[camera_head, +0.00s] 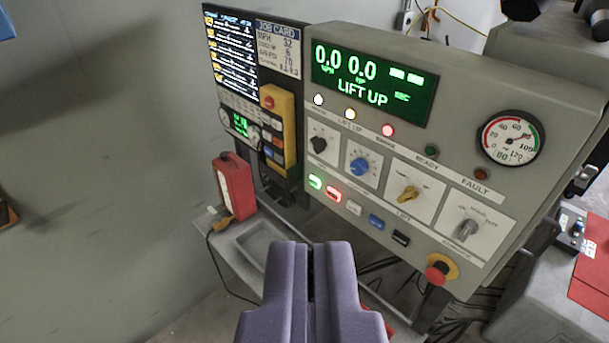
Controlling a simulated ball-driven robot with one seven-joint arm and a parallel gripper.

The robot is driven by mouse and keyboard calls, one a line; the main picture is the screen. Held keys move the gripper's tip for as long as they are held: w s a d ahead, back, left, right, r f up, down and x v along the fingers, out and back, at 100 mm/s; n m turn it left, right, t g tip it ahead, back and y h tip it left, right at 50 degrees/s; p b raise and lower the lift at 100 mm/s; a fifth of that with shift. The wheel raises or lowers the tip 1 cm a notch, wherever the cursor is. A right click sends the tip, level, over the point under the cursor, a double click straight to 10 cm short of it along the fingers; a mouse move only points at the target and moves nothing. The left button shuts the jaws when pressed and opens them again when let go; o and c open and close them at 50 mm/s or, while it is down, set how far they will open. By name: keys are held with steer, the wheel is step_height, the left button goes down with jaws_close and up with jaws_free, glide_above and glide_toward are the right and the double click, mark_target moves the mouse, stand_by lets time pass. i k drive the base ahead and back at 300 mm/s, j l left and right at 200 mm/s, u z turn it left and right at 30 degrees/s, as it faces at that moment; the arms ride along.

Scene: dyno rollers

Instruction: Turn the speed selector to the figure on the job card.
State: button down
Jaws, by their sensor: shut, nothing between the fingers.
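The job card (279,50) hangs left of the control panel; its MPH line seems to read 32 or 12, blurred. The panel (470,80) carries a row of selectors: a black knob (318,145), a blue knob (360,167), a yellow knob (409,194) and a grey lever switch (466,230). Their labels are too small to tell which is the speed selector. The green display (372,82) reads 0.0, 0.0 and LIFT UP. My gripper (312,247) is shut and empty, in front of and below the panel, apart from every knob.
Below the knobs are lit green and red buttons, and a red emergency stop (438,270) at lower right. A round gauge (510,138) is at right. A yellow pendant (278,125), a red box (234,187) and a grey tray (245,232) stand left. Cables hang below.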

mark_target(318, 145)
steer(key=i+l, duration=0.2)
steer(key=i, duration=0.2)
steer(key=i+l, duration=0.2)
steer(key=i, duration=0.2)
steer(key=i+l, duration=0.2)
steer(key=i, duration=0.2)
